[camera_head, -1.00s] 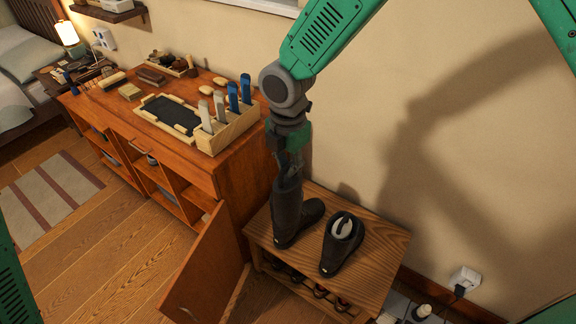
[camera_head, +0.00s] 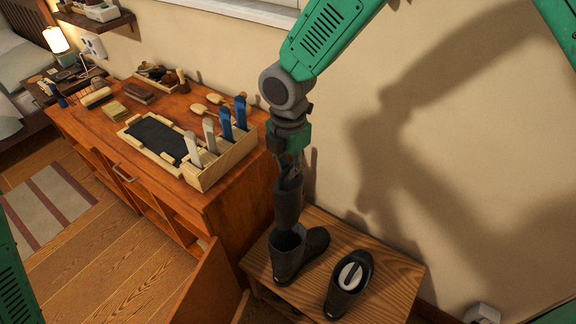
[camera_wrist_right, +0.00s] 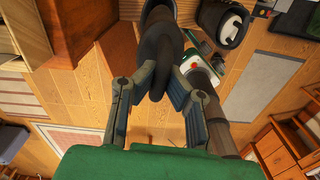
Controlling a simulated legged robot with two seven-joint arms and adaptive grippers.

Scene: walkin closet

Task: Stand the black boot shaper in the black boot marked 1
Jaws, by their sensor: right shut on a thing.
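My right gripper (camera_head: 290,162) is shut on the upper end of the black boot shaper (camera_head: 288,205). The shaper hangs upright, its lower end at the open top of a black boot (camera_head: 313,246); I cannot tell whether the tip is just above or inside the rim. No number mark is readable on the boot. In the right wrist view the dark shaper (camera_wrist_right: 158,52) sits between the fingers of the right gripper (camera_wrist_right: 160,88). A second black boot (camera_head: 341,300) stands to the right with a pale shaper (camera_head: 350,276) in it. My left gripper is out of view.
Both boots stand on a wooden bench (camera_head: 392,287) against the wall. To the left is a wooden cabinet (camera_head: 220,215) with an open door (camera_head: 205,290). On it are a box of blue and grey upright tools (camera_head: 222,165) and a dark-matted tray (camera_head: 158,138).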

